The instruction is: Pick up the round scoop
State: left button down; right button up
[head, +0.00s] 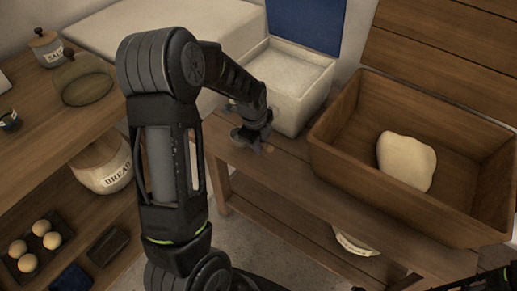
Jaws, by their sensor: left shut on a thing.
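My left arm reaches across the middle of the head view. Its gripper (256,139) is low at the front edge of the wooden bench, just in front of the white flour bin (299,100). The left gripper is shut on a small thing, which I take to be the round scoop. The scoop is mostly hidden by the fingers; a small tan bit shows beside the fingertips. I cannot tell whether it touches the bench. Dark parts of my right arm show at the bottom right corner, and its jaws cannot be made out.
A wooden trough (335,152) with pale dough (406,162) stands on the bench at right. On the left shelves are a bread crock (104,176), a salt jar (47,49), a glass dome (84,80) and a tray of several eggs (58,218).

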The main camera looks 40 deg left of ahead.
pick_arm(q)
notch_tip(320, 180, up, 7)
jog(key=shift+f, duration=0.15)
dwell(0.9)
